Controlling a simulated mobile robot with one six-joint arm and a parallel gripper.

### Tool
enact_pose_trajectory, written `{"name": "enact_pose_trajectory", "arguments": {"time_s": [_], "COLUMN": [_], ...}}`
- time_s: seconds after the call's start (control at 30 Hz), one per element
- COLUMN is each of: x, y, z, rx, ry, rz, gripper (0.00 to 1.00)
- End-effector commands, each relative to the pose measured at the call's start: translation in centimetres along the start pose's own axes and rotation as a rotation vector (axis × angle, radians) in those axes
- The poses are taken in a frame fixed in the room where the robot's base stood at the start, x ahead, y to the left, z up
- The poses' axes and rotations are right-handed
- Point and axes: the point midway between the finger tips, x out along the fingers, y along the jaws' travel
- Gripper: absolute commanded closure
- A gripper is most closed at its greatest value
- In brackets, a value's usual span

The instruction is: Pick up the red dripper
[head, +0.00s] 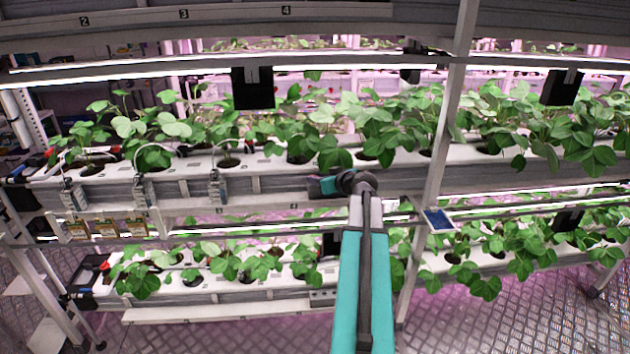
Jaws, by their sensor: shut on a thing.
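My gripper (318,187) is at the front edge of the upper white planting channel (262,172), near the middle of the head view. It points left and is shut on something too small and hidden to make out. I cannot tell whether that is the red dripper. A small red part (50,152) shows at the left end of the upper channel. Another red part (104,266) shows at the left end of the lower channel. Both are well to the left of my gripper.
Leafy plants (155,130) fill both channels. Grey clip-like devices (216,188) hang on the upper channel's front. A slanted white post (440,150) stands right of my arm, with a small blue panel (438,221) by it. The metal floor (520,322) is clear at the lower right.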

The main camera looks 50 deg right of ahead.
Motion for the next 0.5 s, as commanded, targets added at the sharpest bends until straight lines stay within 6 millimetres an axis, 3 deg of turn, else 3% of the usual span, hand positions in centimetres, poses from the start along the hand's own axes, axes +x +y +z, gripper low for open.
{"name": "enact_pose_trajectory", "arguments": {"time_s": [0.5], "x": [-0.7], "y": [0.0], "z": [-1.7], "rx": [-0.001], "ry": [0.001], "rz": [0.000], "gripper": [1.00]}}
